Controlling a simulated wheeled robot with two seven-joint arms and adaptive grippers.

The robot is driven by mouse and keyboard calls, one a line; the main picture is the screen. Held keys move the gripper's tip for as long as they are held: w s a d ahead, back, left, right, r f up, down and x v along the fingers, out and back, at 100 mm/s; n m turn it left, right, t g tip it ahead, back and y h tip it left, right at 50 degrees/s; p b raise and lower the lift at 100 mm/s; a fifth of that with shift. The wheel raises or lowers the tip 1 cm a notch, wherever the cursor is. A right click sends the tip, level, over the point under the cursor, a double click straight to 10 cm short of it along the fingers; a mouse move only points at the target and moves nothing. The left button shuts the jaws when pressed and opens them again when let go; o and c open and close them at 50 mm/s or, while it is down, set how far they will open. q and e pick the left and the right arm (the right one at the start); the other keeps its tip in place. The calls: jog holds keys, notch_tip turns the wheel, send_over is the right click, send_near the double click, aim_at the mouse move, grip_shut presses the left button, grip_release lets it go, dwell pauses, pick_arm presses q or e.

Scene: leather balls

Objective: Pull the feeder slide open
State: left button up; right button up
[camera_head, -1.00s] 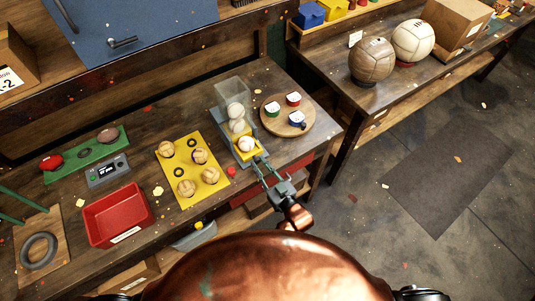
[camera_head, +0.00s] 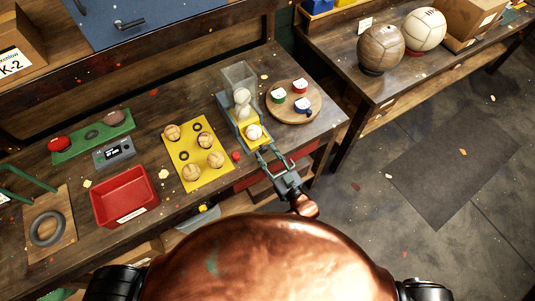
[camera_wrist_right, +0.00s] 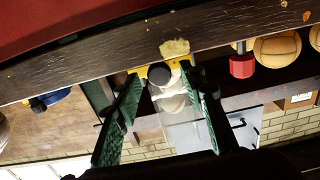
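The feeder has a clear hopper (camera_head: 238,78) holding pale balls and a yellow slide (camera_head: 262,144) at its front, with a white ball (camera_head: 254,132) on it. The slide looks pushed in. My right gripper (camera_head: 272,152) is in front of the slide, its fingers apart. In the right wrist view, a round black knob (camera_wrist_right: 158,75) on the yellow slide front (camera_wrist_right: 146,70) shows between the two open fingertips (camera_wrist_right: 162,78). I cannot tell whether a finger touches it. My left gripper is not in view.
A yellow mat (camera_head: 194,180) with several tan balls and a red tray (camera_head: 122,192) lie left of the feeder. A round wooden board (camera_head: 312,108) with small cups is right of it. Another bench holds two large balls.

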jog(key=v, duration=1.2)
jog(key=shift+w, duration=0.1)
jog(key=d+f+m+g+h, duration=0.15)
jog(key=d+f, duration=0.25)
jog(key=f, duration=0.6)
jog(key=d+f+n+g+h, duration=0.1)
jog(key=d+f+h, duration=0.15)
jog(key=f, duration=0.65)
jog(key=s+d+f+m+g+h, duration=0.1)
jog(key=s+d+f+g+h, duration=0.1)
jog(key=s+d+f, duration=0.6)
jog(key=s+d+f+m+g+h, duration=0.15)
jog(key=d+f, duration=0.25)
jog(key=f, duration=0.8)
jog(key=s+d+f+g+h, duration=0.1)
jog(key=s+d+f, duration=0.3)
jog(key=s, duration=0.6)
jog(key=s+d+f+m+g, duration=0.1)
jog(key=s+d+f+g, duration=0.3)
jog(key=s+f, duration=0.3)
jog(key=s+d+f+m+g+h, duration=0.1)
jog(key=s+d+f+g, duration=0.2)
jog(key=s, duration=1.1)
notch_tip(320, 180, down, 3)
jog(key=shift+d+f+h, duration=0.1)
jog(key=shift+d+h, duration=0.25)
jog(key=shift+d, duration=0.1)
